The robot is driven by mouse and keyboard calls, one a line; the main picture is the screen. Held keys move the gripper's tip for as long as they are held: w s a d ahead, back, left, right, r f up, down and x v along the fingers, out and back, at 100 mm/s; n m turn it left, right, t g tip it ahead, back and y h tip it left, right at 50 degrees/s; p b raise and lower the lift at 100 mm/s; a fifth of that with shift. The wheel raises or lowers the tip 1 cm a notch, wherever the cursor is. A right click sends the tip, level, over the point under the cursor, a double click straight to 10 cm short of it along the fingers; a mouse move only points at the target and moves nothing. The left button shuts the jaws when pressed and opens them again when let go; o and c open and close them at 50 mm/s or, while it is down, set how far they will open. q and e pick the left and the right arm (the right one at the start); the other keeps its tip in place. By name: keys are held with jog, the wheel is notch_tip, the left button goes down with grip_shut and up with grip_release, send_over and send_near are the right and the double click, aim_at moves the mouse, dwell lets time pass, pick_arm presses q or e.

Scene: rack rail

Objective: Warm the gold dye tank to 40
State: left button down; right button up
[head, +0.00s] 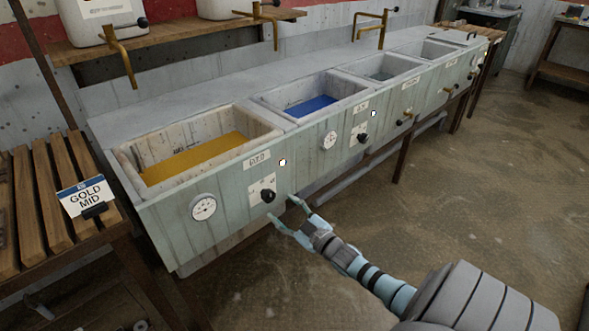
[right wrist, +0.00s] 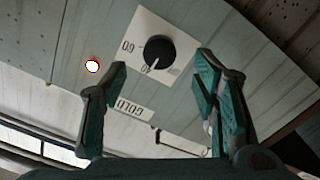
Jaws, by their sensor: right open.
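The gold dye tank (head: 150,207) is the nearest basin, with yellow dye (head: 195,160) inside. Its front has a GOLD label (head: 257,160), a round gauge (head: 204,207) and a black knob (head: 268,196) on a white plate. In the right wrist view the knob (right wrist: 160,52) shows a white pointer line aimed at or close to the 40 mark; 60 is printed beside it. My right gripper (head: 283,210) is open and empty, just short of the knob; its fingers (right wrist: 160,75) stand apart on either side below it. The gauge reading is too small to tell. My left gripper is not in view.
A white lamp (head: 282,162) is on the gold tank front. A blue dye tank (head: 310,107) and further basins continue to the right with their own knobs. A slatted rack (head: 45,200) with a GOLD MID card (head: 86,197) stands left. The floor in front is clear.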

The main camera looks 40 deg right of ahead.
jog(key=s, duration=0.5)
jog(key=shift+s+a, duration=0.1)
jog(key=shift+s, duration=0.3)
jog(key=s+d+f+m+g+h+p, duration=0.1)
jog(key=s+d+f+m+g+h, duration=0.2)
jog(key=f, duration=0.7)
jog(key=s+a+f+m+g+p, duration=0.1)
jog(key=s+f+g+p, duration=0.35)
jog(key=s, duration=0.35)
jog(key=s+a+f+g+p, duration=0.1)
jog(key=s+f+g+p, duration=0.35)
jog(key=s, duration=0.35)
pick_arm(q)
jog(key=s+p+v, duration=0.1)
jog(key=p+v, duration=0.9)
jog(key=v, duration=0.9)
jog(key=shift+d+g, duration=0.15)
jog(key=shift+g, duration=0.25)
pick_arm(e)
jog(key=s+a+m+g+y, duration=0.1)
jog(key=s+a+g, duration=0.3)
jog(key=s+a, duration=1.2)
jog(key=s+y, duration=0.1)
jog(key=s, duration=0.2)
jog(key=shift+r+g+y, duration=0.3)
jog(key=shift+r+g, duration=0.05)
jog(key=shift+g, duration=0.05)
